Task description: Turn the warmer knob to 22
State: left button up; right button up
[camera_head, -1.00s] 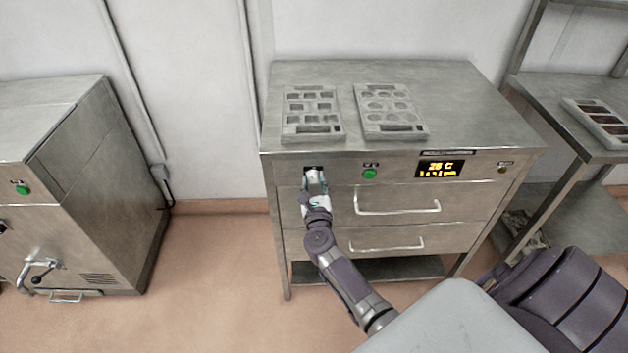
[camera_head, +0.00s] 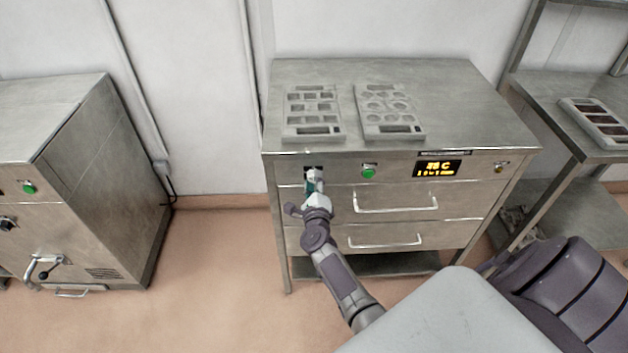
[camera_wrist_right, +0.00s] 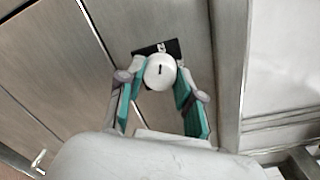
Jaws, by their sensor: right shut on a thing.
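The warmer (camera_head: 300,155) is a steel cabinet with a control strip above two drawers. Its knob (camera_wrist_right: 160,72) is round and white with a dark pointer mark, on a black plate (camera_wrist_right: 172,47) in the right wrist view. My right gripper (camera_head: 314,180) is at the strip's left end. In the right wrist view my right gripper (camera_wrist_right: 162,85) has its green-padded fingers on either side of the knob, shut on it. In the head view the gripper mostly hides the knob. The amber display (camera_head: 438,169) shows a temperature in C, too blurred to read surely. My left gripper is not in view.
Two grey mould trays (camera_head: 313,112) (camera_head: 388,111) lie on the warmer top. A green button (camera_head: 369,171) sits right of the knob. Drawer handles (camera_head: 397,204) stick out below. Another steel machine (camera_head: 75,190) stands left, and a steel table (camera_head: 560,110) right.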

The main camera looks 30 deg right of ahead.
jog(key=shift+n, duration=0.3)
dwell(0.4)
jog(key=o, duration=1.2)
jog(key=shift+c, duration=0.2)
jog(key=shift+s, duration=0.1)
jog(key=v, duration=0.7)
jog(key=shift+a, duration=0.15)
jog(key=shift+s, duration=0.1)
